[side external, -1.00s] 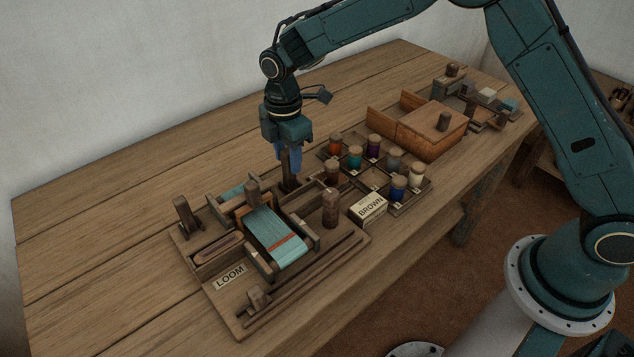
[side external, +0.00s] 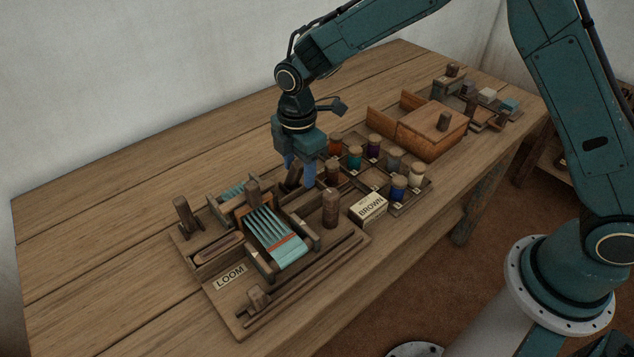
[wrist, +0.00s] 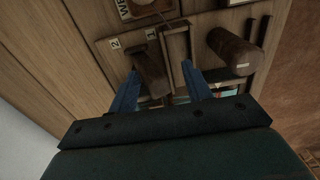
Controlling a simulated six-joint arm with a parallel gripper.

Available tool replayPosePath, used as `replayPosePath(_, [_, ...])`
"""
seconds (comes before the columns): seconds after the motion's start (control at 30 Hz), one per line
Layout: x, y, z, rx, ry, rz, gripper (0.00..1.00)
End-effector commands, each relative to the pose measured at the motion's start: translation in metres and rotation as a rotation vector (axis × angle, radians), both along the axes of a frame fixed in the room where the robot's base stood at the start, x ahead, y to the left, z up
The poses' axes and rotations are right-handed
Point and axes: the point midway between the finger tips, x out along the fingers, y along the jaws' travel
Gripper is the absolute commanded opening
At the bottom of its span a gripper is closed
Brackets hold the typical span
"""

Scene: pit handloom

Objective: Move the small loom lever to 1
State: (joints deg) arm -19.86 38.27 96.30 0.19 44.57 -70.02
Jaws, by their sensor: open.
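The small loom lever (side external: 293,177) is a dark wooden handle at the loom's far right corner. It leans to the right in the side view. In the wrist view the lever (wrist: 150,72) stands between my fingers, closer to the left one; I cannot tell if they touch. The labels "2" (wrist: 115,43) and "1" (wrist: 151,33) are beside its mount; which mark it sits at is unclear. My gripper (side external: 300,174) is open around the lever, and its blue fingers also show in the wrist view (wrist: 161,70). The loom's turquoise warp (side external: 275,237) shows separated strips.
A thick round peg (side external: 331,208) stands on the loom board to the right of the lever. The table behind the loom is clear.

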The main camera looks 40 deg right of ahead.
Motion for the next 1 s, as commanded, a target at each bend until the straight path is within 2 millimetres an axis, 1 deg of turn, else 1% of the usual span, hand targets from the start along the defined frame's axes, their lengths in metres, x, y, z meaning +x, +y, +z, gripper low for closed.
replayPosePath(0.03, [-0.0083,0.0002,-0.0036,-0.005,0.024,0.008,0.38])
replayPosePath(0.23, [-0.0114,0.0008,-0.0051,-0.005,0.029,0.01,0.38])
replayPosePath(0.57, [-0.0117,0.0019,-0.0061,-0.004,0.031,0.014,0.38])
replayPosePath(1.0, [-0.0039,0.0017,-0.0072,-0.005,0.034,0.015,0.38])
